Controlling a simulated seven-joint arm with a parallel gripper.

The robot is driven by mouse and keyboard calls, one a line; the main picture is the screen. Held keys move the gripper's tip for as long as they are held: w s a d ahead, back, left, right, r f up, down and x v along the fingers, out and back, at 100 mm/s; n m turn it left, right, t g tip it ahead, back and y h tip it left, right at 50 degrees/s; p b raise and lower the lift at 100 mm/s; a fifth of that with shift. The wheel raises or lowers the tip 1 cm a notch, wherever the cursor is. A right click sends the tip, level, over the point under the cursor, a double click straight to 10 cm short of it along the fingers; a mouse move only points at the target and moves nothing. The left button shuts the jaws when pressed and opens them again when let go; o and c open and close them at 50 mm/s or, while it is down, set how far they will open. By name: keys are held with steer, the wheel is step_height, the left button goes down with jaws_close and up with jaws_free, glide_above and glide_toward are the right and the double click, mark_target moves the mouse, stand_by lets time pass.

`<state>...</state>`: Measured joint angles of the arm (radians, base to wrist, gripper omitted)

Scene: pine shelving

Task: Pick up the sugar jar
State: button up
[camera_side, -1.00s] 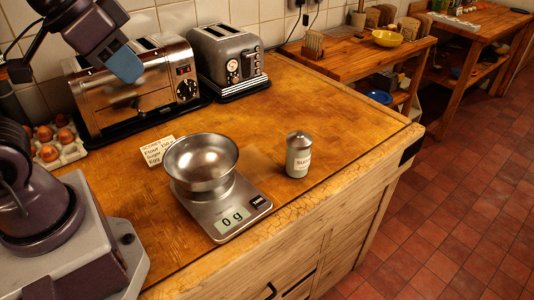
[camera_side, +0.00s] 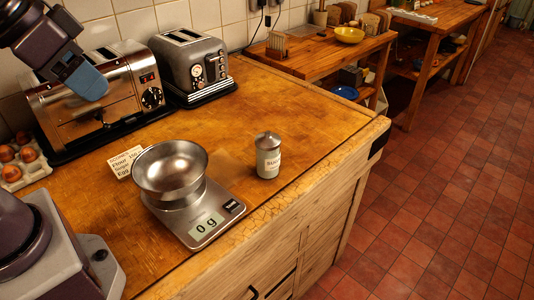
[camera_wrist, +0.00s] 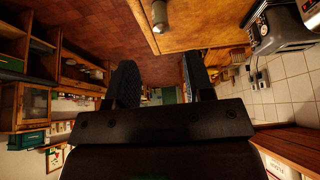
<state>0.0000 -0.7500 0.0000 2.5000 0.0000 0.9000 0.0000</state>
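The sugar jar (camera_side: 268,158) is a small pale cylinder with a grey metal lid and a label. It stands upright on the wooden worktop, right of the scale and near the front edge. In the wrist view, a small grey cylinder (camera_wrist: 160,16) at the top edge looks like this jar. My gripper (camera_side: 88,82) is at the upper left in the side view, in front of the steel toaster and well apart from the jar. The wrist view shows its two dark fingers spread apart (camera_wrist: 161,76), with nothing held between them.
A scale (camera_side: 199,229) reading 0 g carries a metal bowl (camera_side: 171,172) left of the jar. A steel toaster (camera_side: 95,115) and a grey toaster (camera_side: 190,65) line the wall. Eggs (camera_side: 26,154) sit at left. Worktop behind the jar is clear.

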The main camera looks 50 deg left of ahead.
steer(key=o, duration=0.8)
steer(key=shift+w, duration=0.1)
